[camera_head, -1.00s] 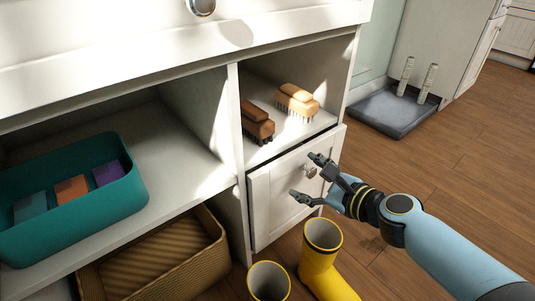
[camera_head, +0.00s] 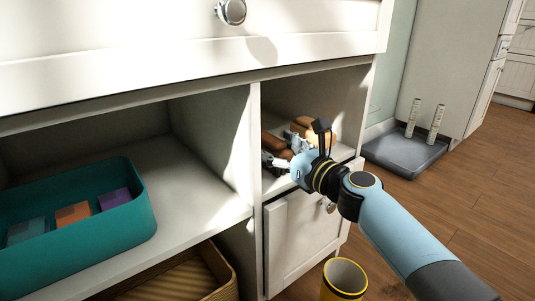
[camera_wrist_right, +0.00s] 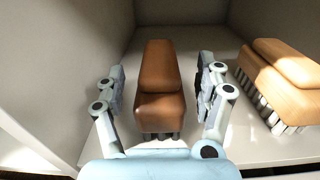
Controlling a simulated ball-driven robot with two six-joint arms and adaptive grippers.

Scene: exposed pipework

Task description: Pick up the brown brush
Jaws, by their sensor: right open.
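The brown brush (camera_wrist_right: 161,85) lies on the shelf of the right cubby, its long side pointing into the cubby. In the head view only a part of the brown brush (camera_head: 272,143) shows behind my right gripper (camera_head: 292,148). In the right wrist view my right gripper (camera_wrist_right: 160,95) is open, with one finger on each side of the brown brush and a visible gap to each finger. My left gripper is not in view.
A lighter tan brush (camera_wrist_right: 282,75) lies close to the right of my right finger; it also shows in the head view (camera_head: 318,129). The cubby's left wall (camera_head: 255,130) is near. A teal bin (camera_head: 140,215) stands in the left cubby.

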